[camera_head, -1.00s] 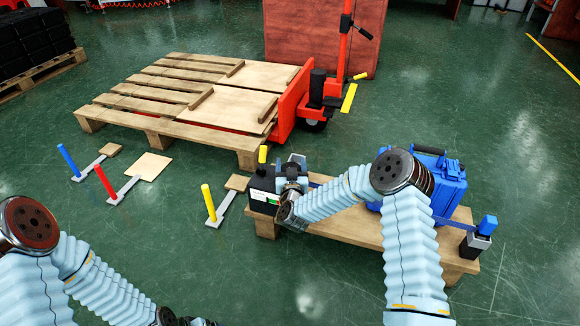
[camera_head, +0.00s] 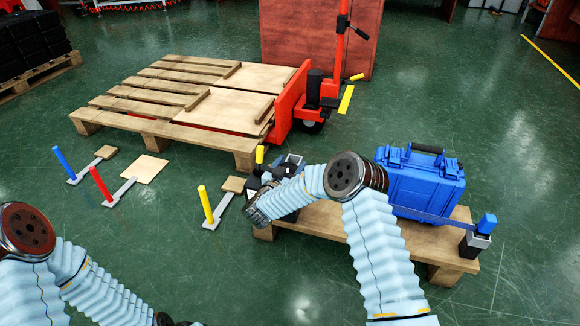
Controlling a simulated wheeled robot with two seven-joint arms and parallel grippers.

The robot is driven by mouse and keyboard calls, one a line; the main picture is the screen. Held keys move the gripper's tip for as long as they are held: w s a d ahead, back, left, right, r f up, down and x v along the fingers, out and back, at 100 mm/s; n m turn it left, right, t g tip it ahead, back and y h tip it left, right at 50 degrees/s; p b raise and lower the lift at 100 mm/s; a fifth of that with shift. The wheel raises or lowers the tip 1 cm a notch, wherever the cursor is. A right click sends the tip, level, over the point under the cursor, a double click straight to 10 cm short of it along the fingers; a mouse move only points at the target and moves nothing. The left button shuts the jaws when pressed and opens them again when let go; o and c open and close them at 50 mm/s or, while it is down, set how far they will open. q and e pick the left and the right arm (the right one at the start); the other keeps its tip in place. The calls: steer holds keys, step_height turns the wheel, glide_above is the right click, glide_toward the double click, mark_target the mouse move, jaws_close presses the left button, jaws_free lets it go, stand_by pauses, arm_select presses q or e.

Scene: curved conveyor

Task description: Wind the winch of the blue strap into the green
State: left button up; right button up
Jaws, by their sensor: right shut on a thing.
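The winch (camera_head: 254,180) is a dark box at the left end of a low wooden bench, mostly covered by my right arm. A yellow handle (camera_head: 260,154) stands up from it. My right gripper (camera_head: 264,171) is at the winch, shut on the handle; its fingertips are hard to make out. The blue strap (camera_head: 428,216) runs past a blue case (camera_head: 418,182) to a post with a blue top (camera_head: 487,224) at the right end. The winch's green-marked face is hidden now.
The wooden bench (camera_head: 440,246) carries the case. Blue (camera_head: 63,163), red (camera_head: 101,184) and yellow (camera_head: 205,203) levers stand on the floor to the left. A pallet (camera_head: 160,137) with a red jack (camera_head: 288,110) is behind. The floor in front is clear.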

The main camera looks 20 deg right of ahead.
steer(key=o, duration=1)
steer(key=shift+c, duration=0.2)
steer(key=p+v, duration=0.1)
steer(key=v, duration=1.2)
steer(key=shift+s+a+p, duration=0.25)
steer(key=shift+a+p, duration=0.05)
steer(key=shift+p, duration=0.1)
